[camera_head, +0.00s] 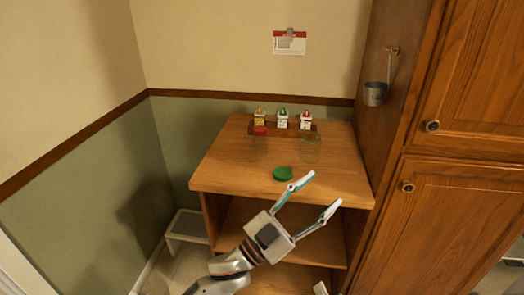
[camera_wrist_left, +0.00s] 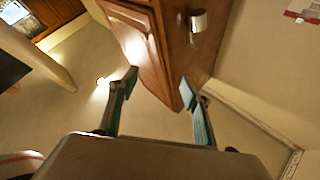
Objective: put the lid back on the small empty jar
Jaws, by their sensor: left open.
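A green lid (camera_head: 283,173) lies flat on the wooden counter top (camera_head: 230,172), near its front middle. A clear glass jar (camera_head: 311,148) without a lid stands behind it to the right; it looks empty. A second glass jar (camera_head: 260,142) with a red lid stands at the left. My left gripper (camera_head: 326,188) is open and empty at the counter's front edge, right of the green lid and apart from it. In the left wrist view its open fingers (camera_wrist_left: 158,78) show with nothing between them; neither jar nor lid is seen there.
Several small cartons (camera_head: 282,119) stand in a row at the back of the counter. A tall wooden cabinet (camera_head: 440,160) bounds the right side, with a metal cup (camera_head: 375,93) hanging on it. A low white stool (camera_head: 188,226) stands at the left. The counter's left front is clear.

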